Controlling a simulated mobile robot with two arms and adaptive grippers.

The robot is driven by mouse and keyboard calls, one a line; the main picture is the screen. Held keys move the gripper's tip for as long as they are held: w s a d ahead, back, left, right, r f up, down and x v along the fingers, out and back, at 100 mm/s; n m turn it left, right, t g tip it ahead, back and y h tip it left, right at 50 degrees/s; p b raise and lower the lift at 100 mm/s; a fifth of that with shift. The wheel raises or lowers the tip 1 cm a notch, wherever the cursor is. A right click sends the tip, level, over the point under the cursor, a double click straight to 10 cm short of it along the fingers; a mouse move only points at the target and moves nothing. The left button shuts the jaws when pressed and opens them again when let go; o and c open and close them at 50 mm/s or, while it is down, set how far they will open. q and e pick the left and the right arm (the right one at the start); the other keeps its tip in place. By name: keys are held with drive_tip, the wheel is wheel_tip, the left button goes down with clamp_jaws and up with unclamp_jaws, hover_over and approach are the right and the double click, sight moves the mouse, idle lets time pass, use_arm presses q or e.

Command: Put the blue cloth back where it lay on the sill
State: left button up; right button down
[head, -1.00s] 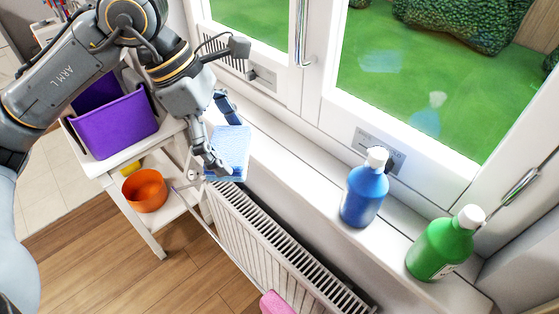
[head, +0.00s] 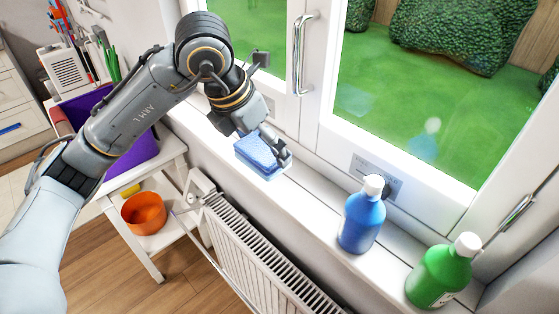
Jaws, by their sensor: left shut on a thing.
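The blue cloth (head: 256,156) is a folded light-blue pad at the windowsill (head: 312,200), left of the bottles. My left gripper (head: 272,148) is shut on it, with one finger showing at its right side; the other finger is mostly hidden. The cloth is level or nearly so, over the sill's front part. I cannot tell whether its underside touches the sill. My right gripper is not in view.
A blue bottle (head: 361,216) and a green bottle (head: 442,272) stand on the sill to the right. Below are a radiator (head: 262,262), an orange pot (head: 144,213) on a shelf and a purple bin (head: 135,155). The sill between cloth and blue bottle is clear.

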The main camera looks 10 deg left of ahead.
sight(261, 150)
use_arm(q)
drive_tip(key=f, duration=0.1)
drive_tip(key=w+d+f, duration=0.1)
drive_tip(key=w+d+f+p, duration=0.1)
drive_tip(key=f, duration=0.1)
drive_tip(key=shift+w+f, duration=0.1)
drive_tip(key=shift+w, duration=0.15)
drive_tip(key=x, duration=0.1)
drive_tip(key=p+x, duration=0.1)
drive_tip(key=x, duration=0.1)
drive_tip(key=shift+s+f+p, duration=0.2)
drive_tip(key=shift+f+p, duration=0.1)
drive_tip(key=shift+f, duration=0.2)
drive_tip(key=shift+a+f, duration=0.1)
drive_tip(key=shift+f, duration=0.15)
drive_tip(key=o, duration=0.8)
drive_tip(key=shift+c, duration=0.2)
drive_tip(key=shift+r, duration=0.2)
drive_tip(key=b+v, duration=0.2)
drive_tip(key=v, duration=1)
drive_tip(key=shift+f, duration=0.15)
